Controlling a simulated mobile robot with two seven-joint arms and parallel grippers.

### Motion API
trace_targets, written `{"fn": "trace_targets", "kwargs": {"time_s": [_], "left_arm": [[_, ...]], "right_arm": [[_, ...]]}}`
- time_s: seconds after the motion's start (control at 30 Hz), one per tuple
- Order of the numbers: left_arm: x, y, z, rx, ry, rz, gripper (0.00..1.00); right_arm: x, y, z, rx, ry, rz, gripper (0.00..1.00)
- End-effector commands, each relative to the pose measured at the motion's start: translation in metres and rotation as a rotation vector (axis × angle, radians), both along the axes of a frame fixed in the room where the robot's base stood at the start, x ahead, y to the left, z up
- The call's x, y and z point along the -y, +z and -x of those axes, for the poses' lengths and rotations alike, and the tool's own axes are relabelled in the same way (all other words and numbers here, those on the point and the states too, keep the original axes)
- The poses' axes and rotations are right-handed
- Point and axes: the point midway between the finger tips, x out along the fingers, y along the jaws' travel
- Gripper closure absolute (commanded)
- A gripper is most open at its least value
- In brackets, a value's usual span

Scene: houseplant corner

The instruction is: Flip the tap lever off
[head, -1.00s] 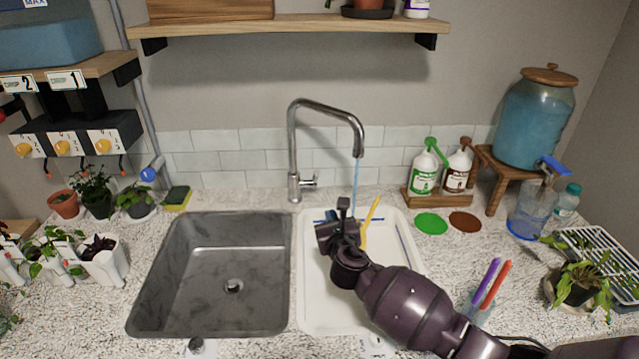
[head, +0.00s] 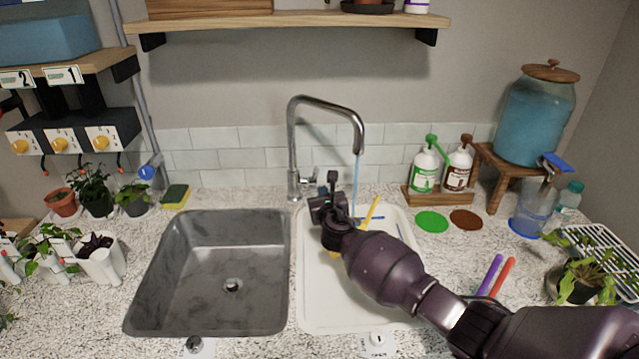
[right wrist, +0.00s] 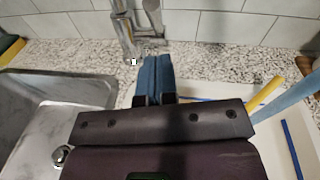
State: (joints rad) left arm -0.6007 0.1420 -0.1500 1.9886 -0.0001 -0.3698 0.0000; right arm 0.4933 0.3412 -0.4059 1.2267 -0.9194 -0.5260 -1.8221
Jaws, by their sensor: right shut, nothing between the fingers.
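The chrome tap (head: 292,145) stands behind the sink, and a thin blue stream of water (head: 357,178) runs from its spout. The tap's small side lever (head: 309,180) points right from the foot of the post. My right gripper (head: 332,178) is shut and empty, just right of the lever and a little in front of it. In the right wrist view, its blue fingertips (right wrist: 155,64) are together, and the tap's base (right wrist: 131,45) is just beyond them to the left. I cannot tell whether they touch the lever. My left gripper is not in view.
The steel sink basin (head: 215,270) is left of the white draining tray (head: 315,300). A yellow-handled tool (head: 371,212) lies in the tray. Two pump bottles (head: 425,170) stand right of the tap. A wooden shelf (head: 290,24) hangs above.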

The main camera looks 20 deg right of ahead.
Motion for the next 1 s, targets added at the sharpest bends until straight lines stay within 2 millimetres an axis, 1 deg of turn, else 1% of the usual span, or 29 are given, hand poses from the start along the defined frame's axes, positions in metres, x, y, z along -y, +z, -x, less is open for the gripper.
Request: {"fn": "trace_targets", "kwargs": {"time_s": [0.03,0.1,0.3,0.57,0.83,1.0], "left_arm": [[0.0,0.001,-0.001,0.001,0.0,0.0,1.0],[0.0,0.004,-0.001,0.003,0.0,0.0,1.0],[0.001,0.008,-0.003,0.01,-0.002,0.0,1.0],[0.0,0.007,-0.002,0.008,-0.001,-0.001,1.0],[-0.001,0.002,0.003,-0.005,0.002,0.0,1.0],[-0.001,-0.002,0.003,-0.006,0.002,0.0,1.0]], "right_arm": [[-0.001,0.004,-0.007,0.001,0.001,-0.001,1.0],[0.0,0.012,-0.014,0.001,0.0,0.0,1.0],[0.0,0.023,-0.028,0.0,0.001,-0.002,1.0],[0.001,0.025,-0.032,-0.001,0.001,0.0,1.0],[0.001,0.025,-0.033,0.0,0.0,0.0,1.0],[0.001,0.028,-0.042,0.001,0.0,0.001,1.0]]}}
